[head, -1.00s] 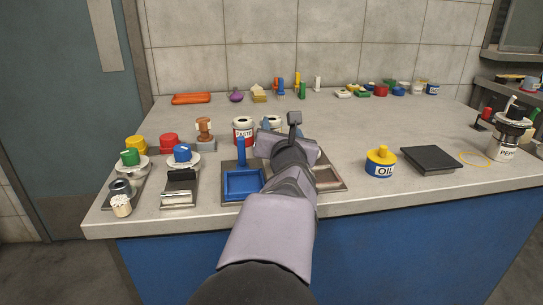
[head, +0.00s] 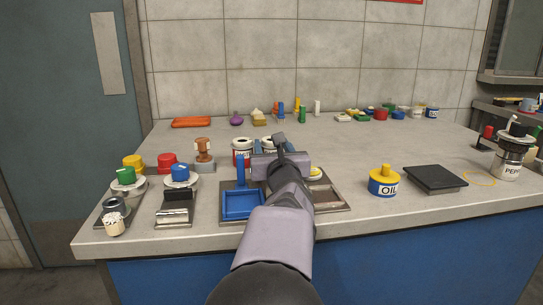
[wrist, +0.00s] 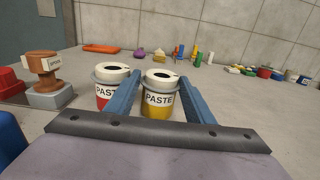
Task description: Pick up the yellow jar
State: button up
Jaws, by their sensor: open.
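The yellow jar (wrist: 159,105) has a white lid with a dark opening and a "PASTE" label. It stands upright on the counter in the wrist view. My gripper (wrist: 164,84) is open, with one blue finger on each side of the yellow jar in the picture. No clear contact shows, and I cannot tell how far the jar sits between the fingers. In the head view my gripper (head: 271,148) hides most of the jar, and only its white top (head: 270,142) shows. A red paste jar (wrist: 104,96) stands just left, partly behind the left finger.
A brown-handled stamp (wrist: 43,72) stands left of the jars. A blue tray (head: 242,205) lies in front of them. The oil can (head: 384,182) and a dark flat plate (head: 434,178) are to the right. The counter (head: 390,140) behind the jars is largely clear.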

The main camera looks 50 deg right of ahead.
aim_at(270, 139)
jog(key=shift+w+d, duration=0.35)
jog(key=shift+d, duration=0.05)
jog(key=shift+x, duration=2.6)
jog(key=shift+f, duration=0.1)
jog(key=shift+c, duration=0.2)
jog(key=c, duration=0.7)
jog(key=shift+c, duration=0.2)
